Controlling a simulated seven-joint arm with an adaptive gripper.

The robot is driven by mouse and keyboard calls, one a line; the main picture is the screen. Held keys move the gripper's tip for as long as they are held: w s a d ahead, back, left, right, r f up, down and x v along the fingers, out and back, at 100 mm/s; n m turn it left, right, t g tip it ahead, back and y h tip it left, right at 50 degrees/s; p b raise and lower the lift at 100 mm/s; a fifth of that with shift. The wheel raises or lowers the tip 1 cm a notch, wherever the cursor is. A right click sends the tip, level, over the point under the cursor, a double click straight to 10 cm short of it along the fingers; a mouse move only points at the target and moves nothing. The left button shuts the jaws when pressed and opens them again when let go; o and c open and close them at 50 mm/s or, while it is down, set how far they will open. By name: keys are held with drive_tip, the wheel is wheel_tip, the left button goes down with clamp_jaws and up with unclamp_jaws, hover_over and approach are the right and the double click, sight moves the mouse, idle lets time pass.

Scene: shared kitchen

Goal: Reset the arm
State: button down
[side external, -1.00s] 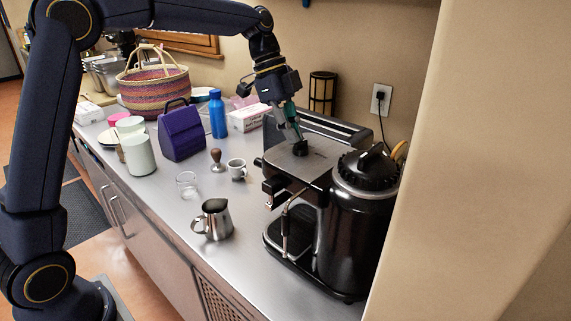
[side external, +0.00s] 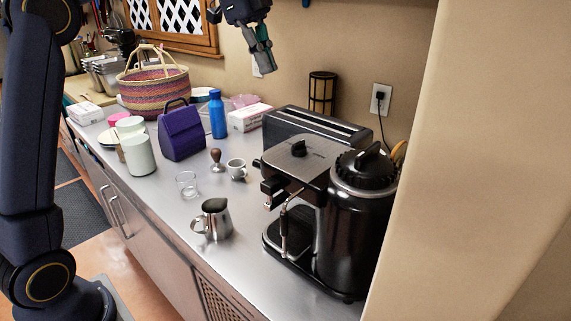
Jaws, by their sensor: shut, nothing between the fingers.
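My gripper (side external: 264,60) is at the top of the side external view, shut and empty, pointing down. It hangs in the air well above the counter, in front of the beige wall and up and left of the black and silver espresso machine (side external: 312,160). It touches nothing. Most of my forearm is out of the picture above.
A black toaster (side external: 325,124) and a dark round canister (side external: 364,210) stand by the machine. A steel pitcher (side external: 214,220), glass (side external: 187,184), small cup (side external: 237,169), blue bottle (side external: 217,115), purple bag (side external: 181,134) and woven basket (side external: 153,88) share the steel counter (side external: 262,298).

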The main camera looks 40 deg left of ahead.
drive_tip(key=s+d+f+n+t+y, duration=0.15)
drive_tip(key=s+n, duration=0.35)
drive_tip(key=s, duration=1.1)
drive_tip(key=s+a+f+n+t+y, duration=0.1)
drive_tip(key=s+f+n, duration=0.2)
drive_tip(key=f+n, duration=0.3)
drive_tip(key=s+a+f+n+t+y, duration=0.1)
drive_tip(key=s+f+n, duration=0.3)
drive_tip(key=f, duration=0.4)
drive_tip(key=shift+s+a+f+n, duration=0.15)
drive_tip(key=shift+a+f+n, duration=0.2)
drive_tip(key=shift+a+n, duration=0.5)
drive_tip(key=shift+d+t, duration=0.1)
drive_tip(key=shift+t, duration=0.15)
